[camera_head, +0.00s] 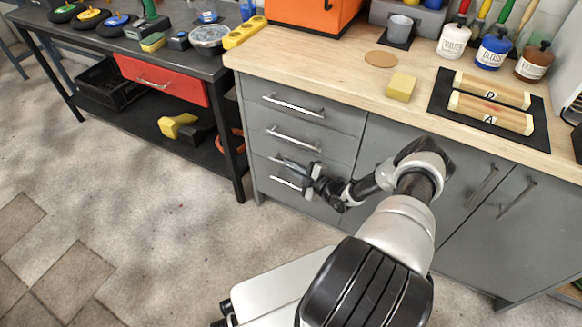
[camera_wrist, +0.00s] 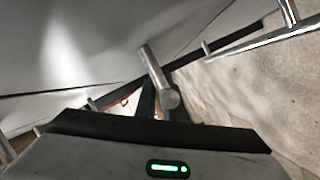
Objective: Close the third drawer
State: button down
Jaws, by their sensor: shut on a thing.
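The grey drawer unit (camera_head: 262,124) stands under the left end of the wooden worktop, with a column of drawers with bar handles. The third drawer's handle (camera_head: 281,160) is partly hidden by my gripper (camera_head: 300,168), which is at its right part. In the wrist view a round metal handle bar (camera_wrist: 157,80) runs between the fingers of my gripper, which is shut on it. The fingers are mostly hidden there. The third drawer's front looks close to flush with its neighbours; I cannot tell whether it stands slightly out.
Another handle (camera_wrist: 250,43) shows at the upper right of the wrist view. The fourth drawer's handle (camera_head: 287,184) is just below my gripper. A dark workbench (camera_head: 225,110) with a red drawer (camera_head: 160,80) stands left. Floor in front of it (camera_head: 150,200) is clear.

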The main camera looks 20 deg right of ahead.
jog(key=shift+w+d, duration=0.2)
jog(key=shift+d, duration=0.1)
jog(key=c, duration=1.9)
grip_release()
jog(key=shift+o, duration=0.3)
jog(key=shift+r, duration=0.15)
jog(key=p+v, duration=0.3)
jog(key=v, duration=1.4)
jog(key=shift+s, duration=0.25)
